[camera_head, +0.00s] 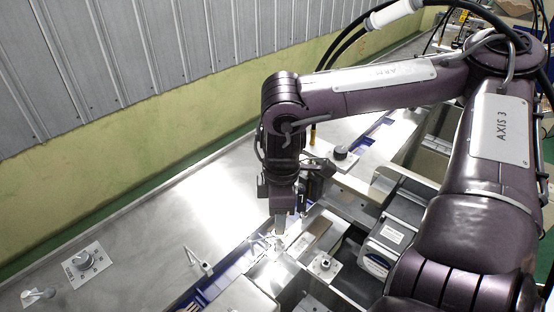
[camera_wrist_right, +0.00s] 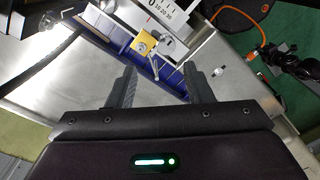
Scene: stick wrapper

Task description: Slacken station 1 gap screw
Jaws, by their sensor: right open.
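My right gripper (camera_head: 281,222) points down over the machine's middle, beside the blue rail. In that view a yellow block with a small round screw head (camera_wrist_right: 142,44) lies beyond the fingertips, next to a white scale (camera_wrist_right: 165,14) marked with numbers. I cannot tell for sure whether this is the station 1 gap screw. In the head view a small knob on a square plate (camera_head: 325,263) sits right of the gripper. My left gripper is out of view.
A dial on a labelled plate (camera_head: 84,260) and a small lever (camera_head: 38,294) sit on the metal deck at left. Another black knob (camera_head: 340,153) stands behind the gripper. A grey box (camera_head: 385,250) stands at right. The deck left of the gripper is mostly clear.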

